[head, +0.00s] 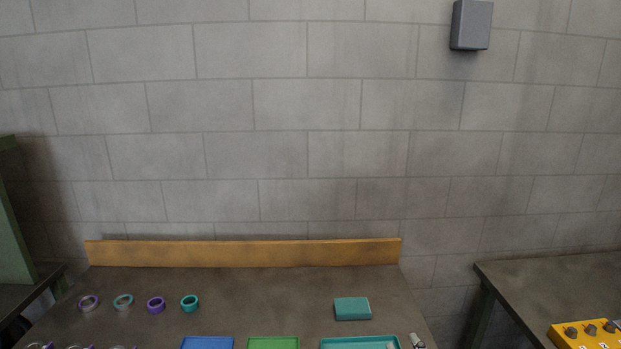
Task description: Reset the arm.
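Neither of my grippers shows in the head view, and I see no clear part of either arm. A dark workbench (270,290) with an orange-brown back board (245,253) fills the bottom middle. On its left stand a purple-grey ring (89,296), a teal-grey ring (123,294), a purple ring (156,298) and a teal ring (190,296). A teal block (352,302) lies right of centre.
At the bottom edge, a blue tray (207,343), a green tray (273,343) and a teal tray (325,343) are cut off. A second table (550,280) at right bears a yellow knobbed block (590,338). A grey box (471,24) hangs on the wall.

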